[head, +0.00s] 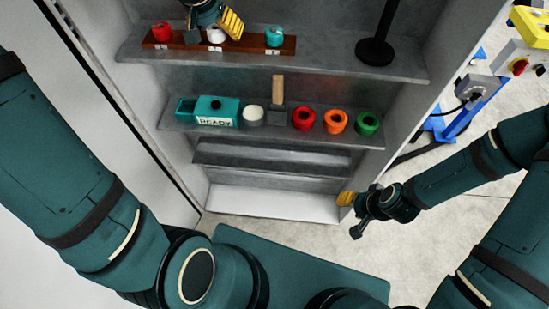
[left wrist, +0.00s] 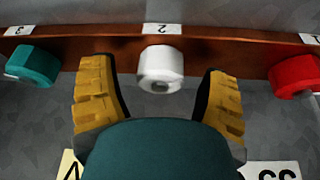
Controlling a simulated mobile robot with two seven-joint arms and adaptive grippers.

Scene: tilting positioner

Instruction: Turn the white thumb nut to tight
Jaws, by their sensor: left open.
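The white thumb nut (head: 216,35) sits in the middle of the brown rail (head: 183,42) on the upper shelf. In the left wrist view the nut (left wrist: 161,69) is below a tag marked 2. My left gripper (head: 212,22) is open in front of the rail. Its two yellow fingers (left wrist: 160,92) stand on either side of the nut, with gaps on both sides, and no contact shows. My right gripper (head: 346,199) is low at the right, away from the rail; its fingers are too small to read.
A red nut (head: 162,31) and a teal nut (head: 274,36) flank the white one on the rail. A black stand (head: 376,50) is on the same shelf. The lower shelf holds a teal READY box (head: 217,109) and several coloured rings. A yellow device (head: 531,25) is outside, right.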

